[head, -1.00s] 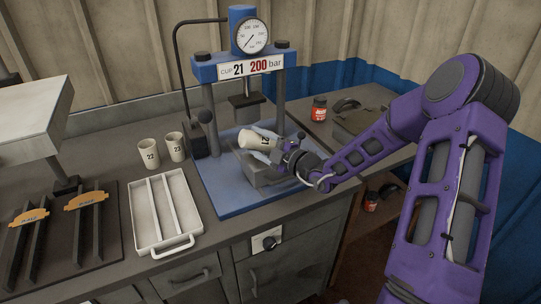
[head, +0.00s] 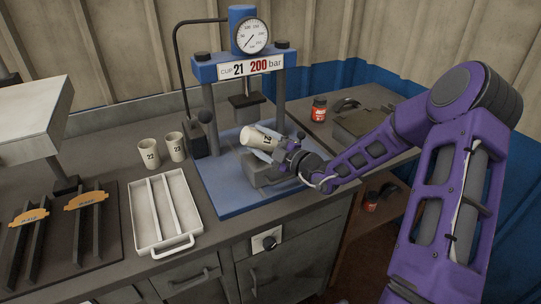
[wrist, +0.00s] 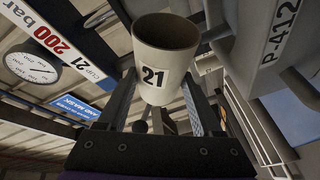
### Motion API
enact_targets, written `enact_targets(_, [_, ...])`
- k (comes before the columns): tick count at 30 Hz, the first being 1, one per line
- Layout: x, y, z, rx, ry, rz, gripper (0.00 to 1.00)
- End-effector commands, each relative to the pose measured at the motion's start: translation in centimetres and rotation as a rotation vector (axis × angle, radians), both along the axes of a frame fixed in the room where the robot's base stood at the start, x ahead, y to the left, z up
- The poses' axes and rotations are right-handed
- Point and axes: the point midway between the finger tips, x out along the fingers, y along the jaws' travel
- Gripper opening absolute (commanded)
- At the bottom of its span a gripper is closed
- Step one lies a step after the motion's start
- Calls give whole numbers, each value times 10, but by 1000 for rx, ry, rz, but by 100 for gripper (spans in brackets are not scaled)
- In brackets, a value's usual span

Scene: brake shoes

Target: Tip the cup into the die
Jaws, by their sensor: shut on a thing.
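The cream cup marked 21 (head: 256,137) lies tilted far over on its side, its mouth toward the left, above the grey die (head: 262,172) on the blue press base. My gripper (head: 280,147) is shut around the cup from the right. In the wrist view the cup (wrist: 160,76) sits between both fingers (wrist: 163,100), label facing the camera and mouth toward the top. Its inside looks brownish; I cannot tell what it holds. The die's cavity is partly hidden by the cup and gripper, and no falling material shows.
The press head (head: 246,100) hangs behind the cup, under a sign reading cup 21, 200 bar (head: 252,68). Cups 22 (head: 150,154) and 23 (head: 175,147) stand at left behind a white divided tray (head: 140,222). A red jar (head: 319,109) stands at right.

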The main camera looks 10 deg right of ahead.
Motion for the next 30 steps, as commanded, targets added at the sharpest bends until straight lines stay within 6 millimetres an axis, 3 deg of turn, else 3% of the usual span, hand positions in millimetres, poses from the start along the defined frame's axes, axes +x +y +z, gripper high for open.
enact_targets(25, [1, -4, 3, 81, 20, 1, 3])
enact_targets(30, [-5, 18, -9, -264, -66, 8, 3])
